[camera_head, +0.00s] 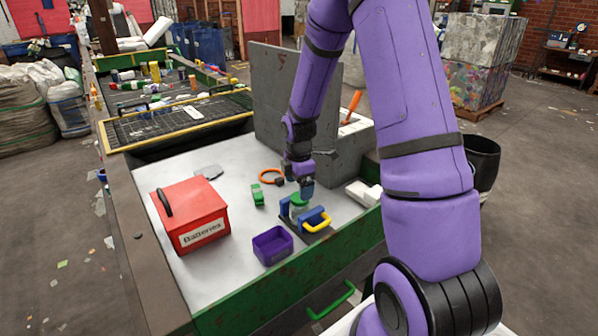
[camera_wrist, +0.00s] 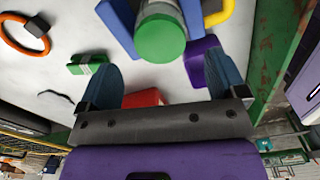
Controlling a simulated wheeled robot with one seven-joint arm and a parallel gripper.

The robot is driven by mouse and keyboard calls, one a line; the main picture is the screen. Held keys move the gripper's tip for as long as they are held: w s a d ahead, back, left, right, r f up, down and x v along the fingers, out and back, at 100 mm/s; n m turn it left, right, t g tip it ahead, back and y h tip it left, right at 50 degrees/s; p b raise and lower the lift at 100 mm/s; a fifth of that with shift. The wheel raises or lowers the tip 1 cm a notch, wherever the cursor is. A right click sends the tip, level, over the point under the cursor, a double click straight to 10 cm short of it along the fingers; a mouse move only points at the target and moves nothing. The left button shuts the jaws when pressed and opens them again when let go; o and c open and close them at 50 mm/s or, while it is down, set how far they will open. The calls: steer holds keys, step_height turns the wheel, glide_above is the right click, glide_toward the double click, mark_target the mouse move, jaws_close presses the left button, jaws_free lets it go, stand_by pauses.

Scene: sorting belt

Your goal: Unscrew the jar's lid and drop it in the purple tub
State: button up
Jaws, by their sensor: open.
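The jar (camera_head: 299,206) stands between the blue jaws of a clamp (camera_head: 316,215) with a yellow handle. Its round green lid (camera_wrist: 160,38) faces the wrist camera and is on the jar. My gripper (camera_head: 306,190) is above and close to the jar, partly hiding its top in the head view. In the wrist view my gripper (camera_wrist: 162,64) is open, its blue fingers on either side, with the lid just beyond the gap and nothing held. The purple tub (camera_head: 271,246) stands in front of the clamp, apparently empty, and partly shows in the wrist view (camera_wrist: 196,70).
A red batteries box (camera_head: 190,214) stands at the left of the metal table. A green piece (camera_head: 257,195) and an orange ring (camera_head: 267,176) lie behind the tub. A grey upright panel (camera_head: 283,95) rises behind. Table space between box and tub is clear.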

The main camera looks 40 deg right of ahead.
mark_target(295, 200)
steer(key=shift+f, duration=1.9)
steer(key=c, duration=1)
